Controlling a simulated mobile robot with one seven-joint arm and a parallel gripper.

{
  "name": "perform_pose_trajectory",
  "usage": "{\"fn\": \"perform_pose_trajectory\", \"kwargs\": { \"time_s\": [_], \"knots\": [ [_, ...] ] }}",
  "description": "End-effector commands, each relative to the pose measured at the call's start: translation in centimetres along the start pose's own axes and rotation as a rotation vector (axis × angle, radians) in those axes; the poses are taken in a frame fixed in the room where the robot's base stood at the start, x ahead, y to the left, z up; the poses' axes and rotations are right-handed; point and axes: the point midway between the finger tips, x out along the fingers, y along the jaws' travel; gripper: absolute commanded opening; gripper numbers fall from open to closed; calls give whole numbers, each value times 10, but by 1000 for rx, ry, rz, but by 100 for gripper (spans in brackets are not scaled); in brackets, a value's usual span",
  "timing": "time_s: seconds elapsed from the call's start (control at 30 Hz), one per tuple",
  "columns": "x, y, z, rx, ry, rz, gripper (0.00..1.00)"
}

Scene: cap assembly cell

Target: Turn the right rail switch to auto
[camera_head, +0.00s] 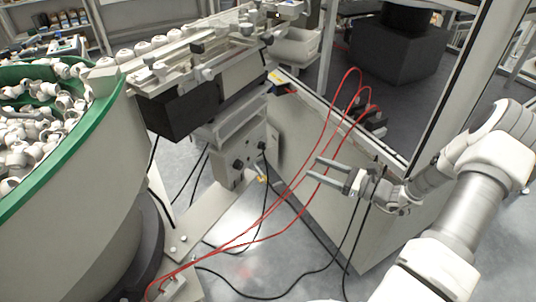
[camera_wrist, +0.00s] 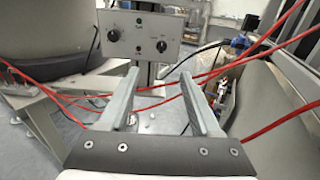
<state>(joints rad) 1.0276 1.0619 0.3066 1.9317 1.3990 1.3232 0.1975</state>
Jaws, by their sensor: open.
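A grey control box (camera_head: 228,178) with dark round knobs hangs under the rail, left of my gripper in the head view. Its front panel (camera_wrist: 138,22) faces me in the wrist view. The right knob (camera_wrist: 161,46) is a black switch; it also shows in the head view (camera_head: 262,146). The left knob (camera_wrist: 113,35) sits on the same panel. Labels are too small to read. My gripper (camera_head: 314,167) is open and empty, pointing at the box from a distance. In the wrist view its fingers (camera_wrist: 158,73) are apart, below the panel, touching nothing.
Red cables (camera_head: 300,190) run past my gripper and cross the wrist view. A white cabinet (camera_head: 335,215) stands close by my gripper. A green-rimmed bowl feeder (camera_head: 105,215) with white parts is at left. Black cables (camera_head: 270,296) lie on the floor.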

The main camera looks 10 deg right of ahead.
Motion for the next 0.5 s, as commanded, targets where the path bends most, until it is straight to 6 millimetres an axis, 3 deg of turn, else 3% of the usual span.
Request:
{"fn": "perform_pose_trajectory", "kwargs": {
  "time_s": [0.23, 0.5],
  "knots": [
    [18, -3, -4, 11, -11, -13, 64],
    [75, -3, -4, 8, -10, -9, 64]
  ]
}}
